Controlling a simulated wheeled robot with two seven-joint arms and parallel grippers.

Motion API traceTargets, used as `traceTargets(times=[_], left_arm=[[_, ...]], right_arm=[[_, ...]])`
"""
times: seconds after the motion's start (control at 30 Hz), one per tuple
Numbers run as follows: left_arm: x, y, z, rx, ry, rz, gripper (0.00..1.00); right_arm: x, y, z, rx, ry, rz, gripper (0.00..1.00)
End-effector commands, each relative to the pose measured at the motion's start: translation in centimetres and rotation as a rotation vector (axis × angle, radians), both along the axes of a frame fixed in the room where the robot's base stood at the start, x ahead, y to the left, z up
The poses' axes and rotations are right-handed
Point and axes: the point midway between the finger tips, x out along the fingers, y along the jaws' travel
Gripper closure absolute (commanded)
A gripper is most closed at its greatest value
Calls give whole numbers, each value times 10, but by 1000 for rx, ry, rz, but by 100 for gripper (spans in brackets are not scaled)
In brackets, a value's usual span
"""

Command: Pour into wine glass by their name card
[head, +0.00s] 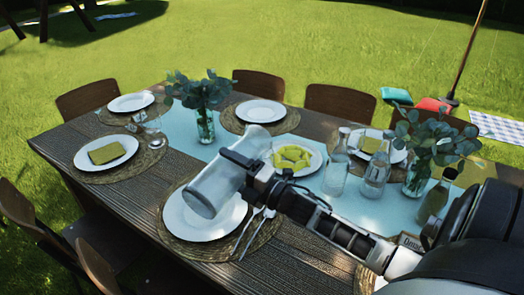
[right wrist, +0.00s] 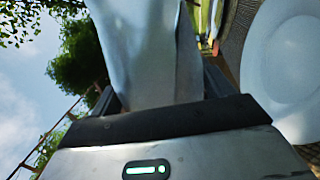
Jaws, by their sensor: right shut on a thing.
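My right gripper (head: 252,170) is shut on a clear glass carafe (head: 212,186). The carafe is tilted, its wide end toward the lower left, above the front middle plate (head: 205,225). In the right wrist view the carafe (right wrist: 150,50) rises between the fingers of the gripper (right wrist: 160,100); I cannot tell whether it holds liquid. A wine glass (head: 153,128) stands at the left part of the table, by the plate with a green napkin. A small pale card with dark lettering (head: 409,242) shows at the right, partly hidden by my arm. My left gripper is not in view.
Clear bottles (head: 376,175) and a dark green bottle (head: 433,200) stand at the right. Two leafy vases (head: 205,127) (head: 417,178) stand on the blue runner (head: 235,143). A plate of yellow-green food (head: 308,168) is behind my gripper. Chairs (head: 258,85) surround the table.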

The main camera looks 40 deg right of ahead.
Motion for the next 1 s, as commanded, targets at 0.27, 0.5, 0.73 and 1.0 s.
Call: traceTargets(times=[0.27,0.5,0.73,1.0], left_arm=[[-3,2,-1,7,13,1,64],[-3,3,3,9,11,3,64],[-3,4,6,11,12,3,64],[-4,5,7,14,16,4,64]], right_arm=[[1,-1,9,32,0,2,73],[1,-1,13,57,8,2,73],[1,-2,16,81,14,2,73],[2,-3,20,112,23,2,73]])
